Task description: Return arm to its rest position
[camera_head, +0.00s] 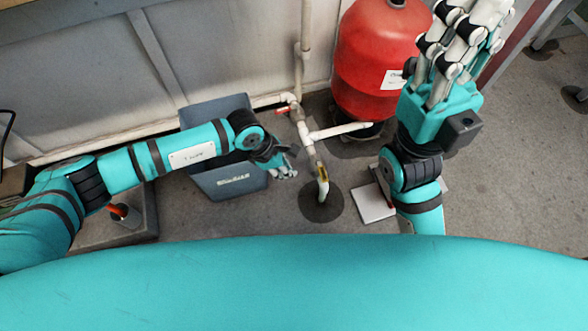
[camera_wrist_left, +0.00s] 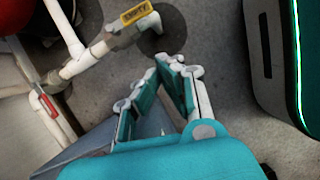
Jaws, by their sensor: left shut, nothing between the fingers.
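My left arm reaches in from the left with its teal links. My left gripper (camera_head: 284,172) is over the right edge of the grey-blue bin (camera_head: 238,183). It is shut and empty. In the left wrist view, its fingers (camera_wrist_left: 178,66) lean together at the tips with only floor and bin beyond. My right gripper (camera_head: 468,40) is raised at the upper right, fingers pointing up the picture. Its fingers lie close side by side, and I cannot tell whether they are open. Nothing shows held in it.
A red tank (camera_head: 376,62) stands by the wall behind the right gripper. White pipes (camera_head: 304,130) with a red-handled valve run down to a round dark floor plate (camera_head: 336,206). A white flat board (camera_head: 372,203) lies beside my right arm. Bare floor (camera_head: 515,170) lies at right.

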